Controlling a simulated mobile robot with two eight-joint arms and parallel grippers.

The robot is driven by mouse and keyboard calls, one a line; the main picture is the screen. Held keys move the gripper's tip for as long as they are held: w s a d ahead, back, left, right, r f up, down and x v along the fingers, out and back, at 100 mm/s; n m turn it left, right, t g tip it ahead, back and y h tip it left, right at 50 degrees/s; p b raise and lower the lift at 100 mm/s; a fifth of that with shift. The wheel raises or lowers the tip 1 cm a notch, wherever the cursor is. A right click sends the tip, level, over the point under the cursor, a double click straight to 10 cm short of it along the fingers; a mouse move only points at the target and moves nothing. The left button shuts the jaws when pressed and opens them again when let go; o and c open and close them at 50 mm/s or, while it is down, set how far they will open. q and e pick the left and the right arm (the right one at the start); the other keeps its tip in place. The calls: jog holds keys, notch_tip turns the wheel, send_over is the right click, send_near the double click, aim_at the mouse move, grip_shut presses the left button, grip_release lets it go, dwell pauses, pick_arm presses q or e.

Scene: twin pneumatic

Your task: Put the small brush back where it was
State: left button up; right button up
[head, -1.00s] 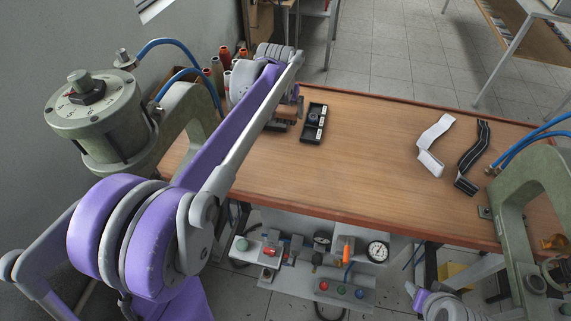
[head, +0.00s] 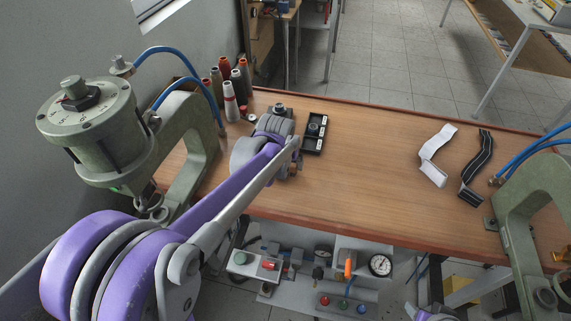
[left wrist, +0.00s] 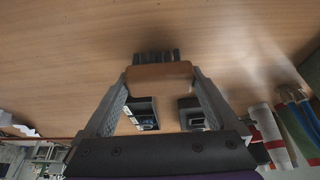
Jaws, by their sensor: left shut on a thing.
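The small brush (left wrist: 160,76) has a brown wooden block and dark bristles. It is clamped crosswise between the two fingers of my left gripper (left wrist: 160,84), bristles pointing away from the gripper. In the head view my left gripper (head: 291,168) is over the left part of the table, and my own arm mostly hides it and the brush.
A black compartment tray (head: 314,133) and a small dark holder (head: 280,109) lie just beyond my left gripper. Thread cones (head: 230,100) stand at the back left; a green press (head: 190,135) is at left. White (head: 433,171) and black (head: 472,192) straps lie at right. The table's middle is clear.

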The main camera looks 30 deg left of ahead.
pick_arm(q)
jog(key=shift+f, duration=0.25)
jog(key=shift+f, duration=0.2)
jog(key=o, duration=1.2)
jog(key=shift+o, duration=0.2)
jog(key=shift+r, duration=0.1)
